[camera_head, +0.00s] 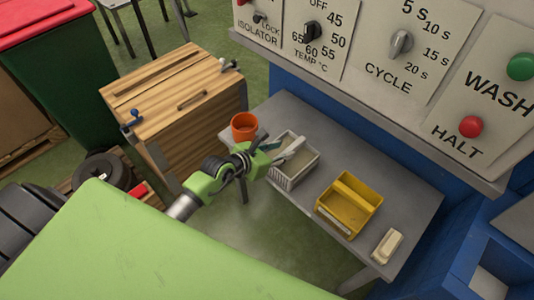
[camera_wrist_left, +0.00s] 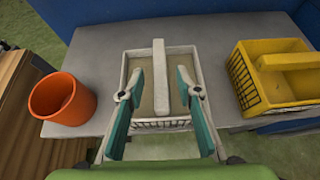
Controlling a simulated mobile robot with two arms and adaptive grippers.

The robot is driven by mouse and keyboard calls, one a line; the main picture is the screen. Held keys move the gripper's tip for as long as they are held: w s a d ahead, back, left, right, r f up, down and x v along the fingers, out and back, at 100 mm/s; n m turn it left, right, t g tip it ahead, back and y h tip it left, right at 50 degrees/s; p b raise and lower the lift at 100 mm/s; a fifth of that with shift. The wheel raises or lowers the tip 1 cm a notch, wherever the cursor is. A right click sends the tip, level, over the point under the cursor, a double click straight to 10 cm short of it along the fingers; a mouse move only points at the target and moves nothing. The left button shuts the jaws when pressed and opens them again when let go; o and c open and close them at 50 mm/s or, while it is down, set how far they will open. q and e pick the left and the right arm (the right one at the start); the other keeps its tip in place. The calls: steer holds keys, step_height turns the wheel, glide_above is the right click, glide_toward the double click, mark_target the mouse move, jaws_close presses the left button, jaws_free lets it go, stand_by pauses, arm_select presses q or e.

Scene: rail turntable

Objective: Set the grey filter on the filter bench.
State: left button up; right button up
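The grey filter (camera_head: 297,173) is a box-shaped basket with slatted walls and a pale bar handle across its top. It stands upright on a grey bench (camera_head: 408,190) below the control panel. In the left wrist view the filter (camera_wrist_left: 172,123) lies straight ahead, with its handle (camera_wrist_left: 161,75) between my fingers. My left gripper (camera_head: 279,151) is at the filter's left side in the head view. Its teal fingers (camera_wrist_left: 160,92) are spread on both sides of the handle, with visible gaps. The fingers hide part of the basket. My right gripper is not in view.
An orange pot (camera_head: 244,126) stands left of the filter. A yellow caddy (camera_head: 361,193) and a cream block (camera_head: 387,246) stand to its right. A wooden workbench (camera_head: 190,130) is at the left. The blue machine's panel (camera_head: 385,60) rises behind the bench.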

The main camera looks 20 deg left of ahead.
arm_select(q)
steer(key=v, duration=0.9)
steer(key=shift+s, duration=0.15)
steer(key=shift+r, duration=0.1)
steer(key=s+f+n, duration=0.2)
steer(key=f+n, duration=0.7)
steer(key=f, duration=0.1)
steer(key=s+f+n, duration=0.2)
steer(key=f+n, duration=0.7)
steer(key=f, duration=0.1)
steer(key=s+a+f+n+g+y, duration=0.2)
steer(key=s+a+f+n+y, duration=0.1)
steer(key=s+f+n, duration=0.85)
steer(key=s+f+n+g, duration=0.2)
steer(key=s+f, duration=0.3)
steer(key=s, duration=0.3)
steer(key=s+d+f+n+g+y, duration=0.1)
steer(key=s+f+n+g, duration=0.2)
steer(key=s+f, duration=0.2)
steer(key=s+f+n+g, duration=0.3)
steer(key=s+f, duration=0.1)
steer(key=s, duration=0.8)
steer(key=shift+d+f, duration=0.3)
steer(key=shift+f, duration=0.1)
